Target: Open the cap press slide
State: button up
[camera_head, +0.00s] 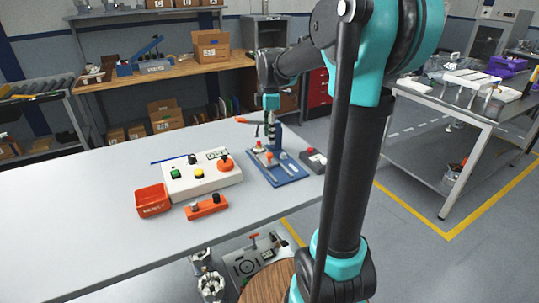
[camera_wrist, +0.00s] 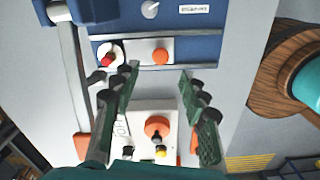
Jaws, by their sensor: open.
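The press (camera_head: 290,177) on its blue base stands at the table's right end; it also shows in the wrist view (camera_wrist: 215,48). Two grey rails cross the base, with an orange knob (camera_wrist: 160,57) and a white disc bearing a red piece (camera_wrist: 108,58) between them. These look like the slide and its load; I cannot tell how far it is out. A grey lever (camera_wrist: 70,70) with an orange end runs down the left. My gripper (camera_wrist: 158,72) is open and empty, its fingertips around the near rail's line, apart from the knob. In the head view my gripper (camera_head: 270,120) is above the press.
A white control box (camera_head: 203,178) with green and orange buttons stands left of the press. A red bin (camera_head: 152,200) and an orange block with black knobs (camera_head: 206,207) are in front. A dark box (camera_head: 313,160) sits right of the press. The table's left side is clear.

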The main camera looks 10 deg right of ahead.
aim_at(270, 154)
notch_tip(270, 154, down, 9)
jog(key=shift+r, duration=0.1)
dwell(0.4)
grip_shut()
jog(key=shift+s, duration=0.1)
